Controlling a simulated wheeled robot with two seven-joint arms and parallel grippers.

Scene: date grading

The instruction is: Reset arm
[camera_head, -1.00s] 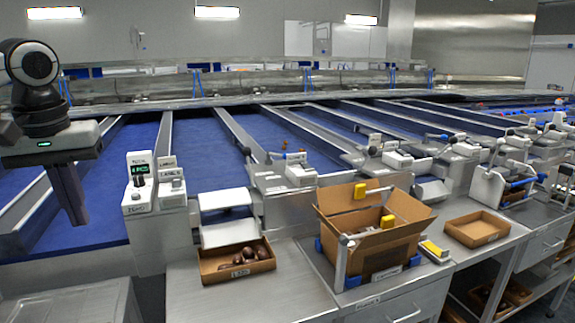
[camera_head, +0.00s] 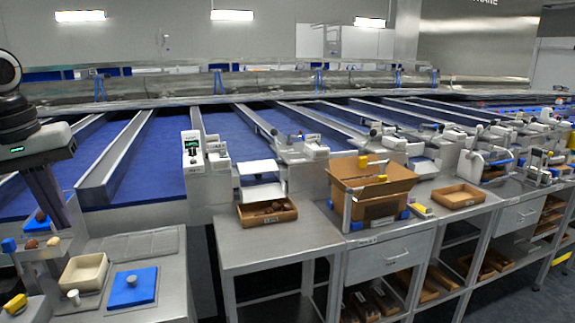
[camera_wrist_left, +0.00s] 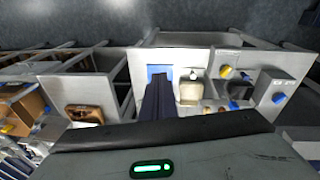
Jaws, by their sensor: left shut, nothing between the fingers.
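My left gripper (camera_head: 50,200) hangs at the left edge of the head view, fingers pointing down. It is shut and empty. In the left wrist view its closed dark fingers (camera_wrist_left: 157,95) show in the middle, in front of a grey bench with a blue mat. Part of my left arm is cut off by the picture's edge. My right gripper is in neither view.
A bench at lower left holds a cream tray (camera_head: 66,284) and a blue mat (camera_head: 133,297). A brown tray of dates (camera_head: 284,216) and an open cardboard box (camera_head: 395,183) stand on the counter. Blue conveyor lanes (camera_head: 150,172) lie behind.

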